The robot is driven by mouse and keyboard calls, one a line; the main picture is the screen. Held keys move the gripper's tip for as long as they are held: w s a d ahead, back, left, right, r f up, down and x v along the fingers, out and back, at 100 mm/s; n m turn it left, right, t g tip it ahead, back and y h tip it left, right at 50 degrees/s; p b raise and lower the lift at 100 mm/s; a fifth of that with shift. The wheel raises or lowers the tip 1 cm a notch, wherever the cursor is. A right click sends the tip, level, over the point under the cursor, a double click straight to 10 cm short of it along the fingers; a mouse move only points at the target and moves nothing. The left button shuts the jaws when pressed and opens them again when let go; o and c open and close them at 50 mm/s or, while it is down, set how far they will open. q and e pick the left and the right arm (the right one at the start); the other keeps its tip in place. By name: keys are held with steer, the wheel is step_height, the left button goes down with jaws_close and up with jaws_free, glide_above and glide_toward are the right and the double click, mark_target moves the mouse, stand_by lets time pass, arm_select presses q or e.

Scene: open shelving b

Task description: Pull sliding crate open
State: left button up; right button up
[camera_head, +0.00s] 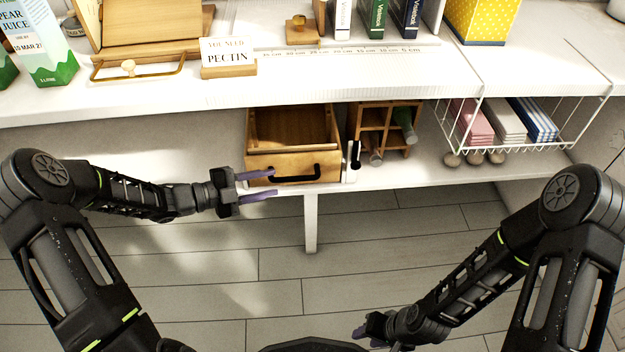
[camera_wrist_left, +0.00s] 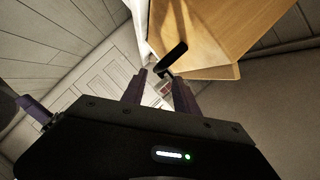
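The sliding crate (camera_head: 262,163) is a light wooden, open-topped box on the lower shelf, with a black bar handle (camera_head: 312,178) on its front. In the left wrist view the crate's wood (camera_wrist_left: 215,30) fills the upper right, and the handle (camera_wrist_left: 172,60) lies just ahead of the fingertips. My left gripper (camera_head: 274,182) is open at the left end of the handle, its purple fingers apart. It also shows in the left wrist view (camera_wrist_left: 159,80). I cannot tell whether a finger touches the handle. My right gripper (camera_head: 360,332) is low, away from the shelf, partly hidden.
A wooden bottle rack (camera_head: 384,116) stands right of the crate. A white wire basket (camera_head: 520,140) with folded cloths hangs farther right. The upper shelf (camera_head: 370,75) overhangs the crate and carries a juice carton (camera_head: 40,45), a pectin sign (camera_head: 228,55) and binders. Floor in front is clear.

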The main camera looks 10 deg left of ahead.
mark_target(287, 180)
arm_select(q)
steer(key=shift+a+f+m, duration=0.1)
steer(key=shift+m, duration=0.2)
steer(key=shift+w+d+f, duration=0.15)
steer(key=shift+w+d, duration=0.1)
steer(key=shift+d, duration=0.3)
steer(key=b+x, duration=0.1)
steer(key=x, duration=0.5)
steer(key=shift+w+d+b, duration=0.1)
steer(key=shift+d+b, duration=0.15)
steer(key=shift+b, duration=0.05)
steer(key=shift+c, duration=0.4)
jaws_close()
stand_by(0.4)
